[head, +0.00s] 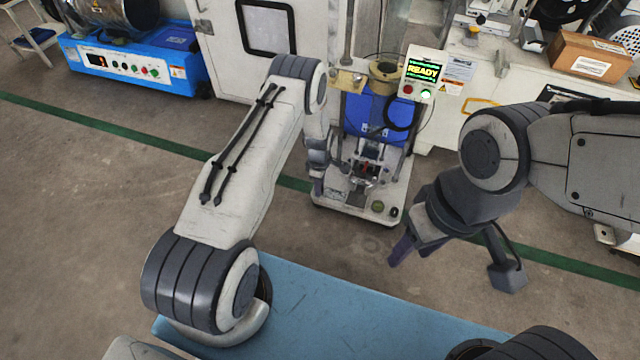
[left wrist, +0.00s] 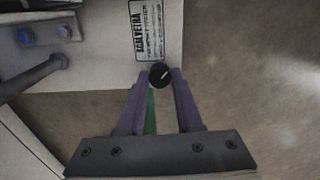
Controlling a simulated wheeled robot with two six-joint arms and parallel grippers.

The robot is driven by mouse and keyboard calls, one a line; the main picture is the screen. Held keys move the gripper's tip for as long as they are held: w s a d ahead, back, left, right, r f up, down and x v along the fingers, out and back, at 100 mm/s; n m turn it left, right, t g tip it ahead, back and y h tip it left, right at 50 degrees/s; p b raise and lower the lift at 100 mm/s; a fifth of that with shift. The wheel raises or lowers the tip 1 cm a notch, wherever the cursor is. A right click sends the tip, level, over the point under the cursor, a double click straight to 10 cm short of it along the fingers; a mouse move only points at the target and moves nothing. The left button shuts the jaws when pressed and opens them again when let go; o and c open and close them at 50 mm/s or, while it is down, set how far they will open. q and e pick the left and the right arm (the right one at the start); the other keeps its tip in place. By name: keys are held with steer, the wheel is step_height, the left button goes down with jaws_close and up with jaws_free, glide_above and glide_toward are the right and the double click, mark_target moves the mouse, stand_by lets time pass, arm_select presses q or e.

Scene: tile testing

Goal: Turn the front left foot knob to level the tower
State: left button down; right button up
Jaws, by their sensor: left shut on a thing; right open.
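The tower (head: 375,120) is a light-coloured tester with a blue panel, standing on the floor behind my blue-topped base. Its front left foot knob (left wrist: 160,75) is a small round black knob with a light mark, at the edge of the pale base plate (left wrist: 105,72) in the left wrist view. My left gripper (head: 318,188) is at the tower's front left corner. In the left wrist view my left gripper (left wrist: 159,77) has its purple fingers on both sides of the knob, shut on it. The knob is hidden in the head view.
A control box (head: 424,73) on the tower reads READY with a green light. A blue machine (head: 135,65) stands back left, and a white bench (head: 500,70) with a cardboard box (head: 590,58) back right. Floor is clear in front of the tower.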

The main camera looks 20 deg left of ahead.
arm_select(q)
steer(key=shift+n, duration=0.4)
steer(key=c, duration=0.6)
jaws_free()
step_height(320, 180, up, 10)
steer(key=p, duration=0.6)
steer(key=shift+r, duration=0.25)
